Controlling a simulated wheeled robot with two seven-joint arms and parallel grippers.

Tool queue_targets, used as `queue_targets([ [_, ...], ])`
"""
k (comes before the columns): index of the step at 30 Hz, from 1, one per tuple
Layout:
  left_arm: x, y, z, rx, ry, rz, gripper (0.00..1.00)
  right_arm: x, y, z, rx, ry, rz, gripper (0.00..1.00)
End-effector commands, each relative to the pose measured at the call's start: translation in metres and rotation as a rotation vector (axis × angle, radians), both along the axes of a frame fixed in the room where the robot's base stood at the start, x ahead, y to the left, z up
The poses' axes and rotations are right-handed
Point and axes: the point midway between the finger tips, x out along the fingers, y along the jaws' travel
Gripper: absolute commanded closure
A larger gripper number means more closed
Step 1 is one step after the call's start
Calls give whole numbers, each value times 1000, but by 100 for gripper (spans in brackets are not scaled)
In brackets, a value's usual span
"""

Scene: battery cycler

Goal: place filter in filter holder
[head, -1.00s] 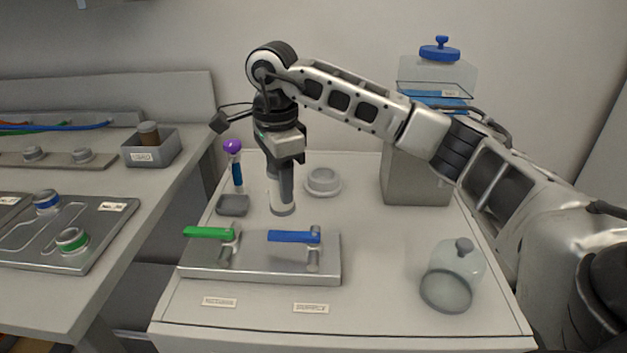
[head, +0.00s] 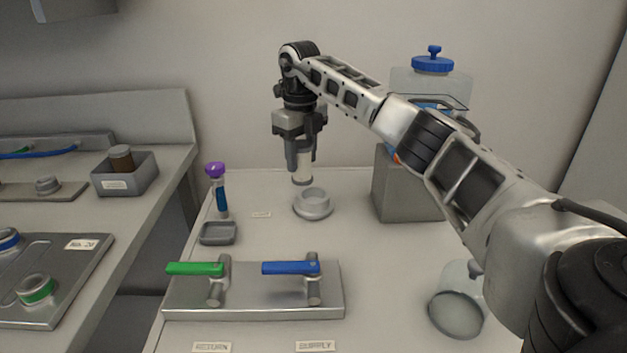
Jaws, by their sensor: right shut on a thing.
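My right gripper (head: 302,160) is shut on the filter (head: 302,175), a pale upright cylinder with a grey bottom rim. It holds the filter in the air, apart from what looks like the filter holder. The holder (head: 313,207) is a round, light grey open cup on a wider base, standing on the white bench. In the picture the filter's bottom is just above and slightly left of the cup's opening. The fingers cover part of the filter's upper body. My left gripper is not in view.
A valve plate (head: 180,302) with a green handle (head: 195,269) and a blue handle (head: 290,268) lies in front. A grey tray (head: 218,240) and purple-topped tube (head: 222,195) stand left. A grey block (head: 405,190) and glass cover (head: 458,310) stand right.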

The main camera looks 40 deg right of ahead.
Motion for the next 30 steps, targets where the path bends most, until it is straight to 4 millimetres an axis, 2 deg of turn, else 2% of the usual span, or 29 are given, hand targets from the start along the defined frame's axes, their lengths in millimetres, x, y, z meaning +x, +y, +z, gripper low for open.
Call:
queue_targets([
  [1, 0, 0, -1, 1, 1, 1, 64, 1, -8, -13, 2, 6, -2, 81],
  [3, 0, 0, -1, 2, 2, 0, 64, 4, -18, -26, 2, 5, -3, 81],
  [9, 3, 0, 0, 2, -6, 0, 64, 9, -37, -49, 1, 1, 1, 81],
  [14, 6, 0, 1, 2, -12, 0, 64, 10, -43, -57, 1, 1, 2, 81],
  [21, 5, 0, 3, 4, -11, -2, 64, 10, -44, -87, 1, 2, 3, 81],
  [30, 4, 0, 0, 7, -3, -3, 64, 10, -44, -89, 0, 0, 3, 81],
])
